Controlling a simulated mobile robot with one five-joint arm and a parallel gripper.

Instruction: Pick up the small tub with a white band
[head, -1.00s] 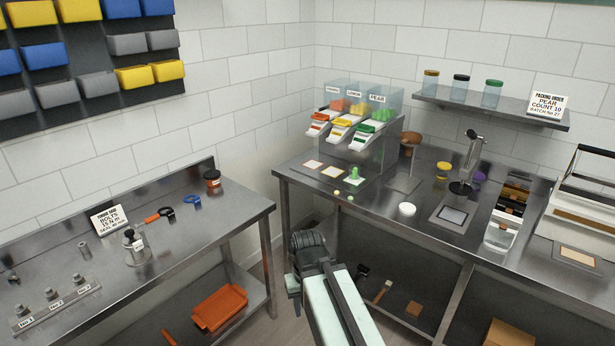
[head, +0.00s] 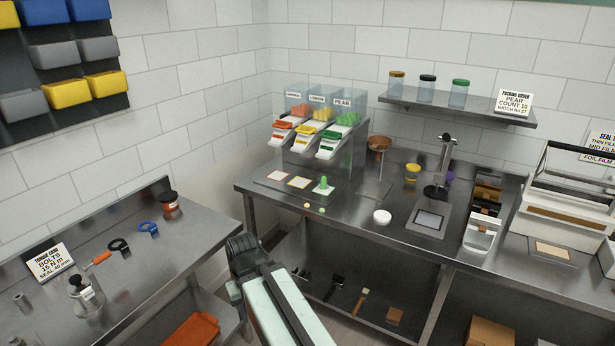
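A low, round white tub or lid (head: 382,216) stands on the right-hand steel bench near its front edge. A small yellow tub (head: 411,173) stands behind it, and a purple tub (head: 445,178) is partly hidden by the metal stand. I cannot clearly make out a white band on any of them at this size. My gripper (head: 243,262) is dark and low in front of the bench's left corner, apart from all the tubs. Its fingers are not clear, so I cannot tell whether it is open.
The gummy depositor (head: 322,139) stands at the bench's back left, with square cards and loose gummies before it. A steel plate (head: 429,222), metal stand (head: 441,165), white dispenser (head: 482,237) and sealer (head: 570,205) fill the right. A second bench (head: 190,242) is at left.

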